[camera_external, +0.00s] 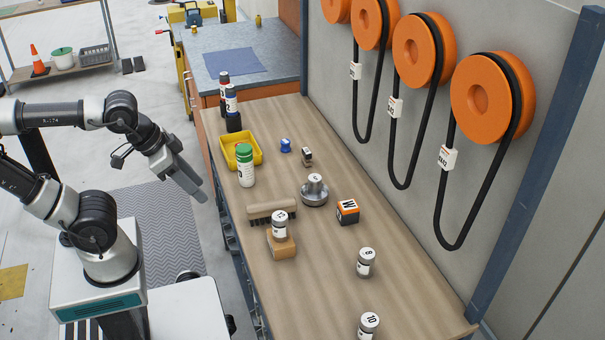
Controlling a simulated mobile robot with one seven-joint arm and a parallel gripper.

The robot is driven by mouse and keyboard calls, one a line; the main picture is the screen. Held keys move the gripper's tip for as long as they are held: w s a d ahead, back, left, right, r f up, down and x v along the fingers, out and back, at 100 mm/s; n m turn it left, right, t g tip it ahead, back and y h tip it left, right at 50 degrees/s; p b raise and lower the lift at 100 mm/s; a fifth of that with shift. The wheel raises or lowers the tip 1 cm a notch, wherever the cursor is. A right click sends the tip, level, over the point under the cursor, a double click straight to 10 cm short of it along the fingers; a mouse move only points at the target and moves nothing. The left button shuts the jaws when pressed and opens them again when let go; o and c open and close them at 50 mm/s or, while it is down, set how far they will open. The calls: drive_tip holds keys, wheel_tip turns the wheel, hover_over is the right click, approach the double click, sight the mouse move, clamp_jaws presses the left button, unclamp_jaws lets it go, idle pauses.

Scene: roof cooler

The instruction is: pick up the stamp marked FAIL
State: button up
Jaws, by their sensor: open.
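No lettering reading FAIL is legible in this view, so I cannot tell for sure which object is the FAIL stamp. A small dark upright piece with a pale label (307,157) stands on the wooden workbench (400,290), and a small blue piece (286,145) stands to its left. Either may be a stamp. My gripper (201,195) hangs off the bench's left edge, pointing down, open and empty. It is well apart from both pieces.
A yellow tray (256,150) and a green-capped bottle (245,168) stand between my gripper and the small pieces. A brush (271,210), a metal weight (314,192), an orange-black block (348,211) and several labelled cans stand nearer. Orange reels (490,95) hang on the right wall.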

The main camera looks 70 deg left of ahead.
drive_tip(key=w+a+r+n+g+p, duration=0.1)
drive_tip(key=w+a+r+n, duration=0.25)
drive_tip(key=w, duration=0.25)
drive_tip(key=w+a+r+n+p, duration=0.1)
drive_tip(key=w+a+r+n, duration=0.1)
drive_tip(key=w+r, duration=0.3)
drive_tip(key=n+g+y+p, duration=0.3)
drive_tip(key=n+g+y, duration=0.15)
drive_tip(key=n, duration=0.85)
hover_over(307, 151)
drive_tip(key=d, duration=0.2)
drive_tip(key=shift+m, duration=0.25)
drive_tip(key=f, duration=2.4)
drive_tip(key=shift+s+a+f, duration=0.1)
drive_tip(key=shift+s+f, duration=0.1)
drive_tip(key=shift+f, duration=0.05)
drive_tip(key=shift+p+x, duration=0.35)
drive_tip(key=shift+x, duration=2.65)
drive_tip(key=shift+w+f, duration=0.1)
drive_tip(key=shift+w, duration=0.05)
drive_tip(key=shift+c, duration=0.2)
clamp_jaws()
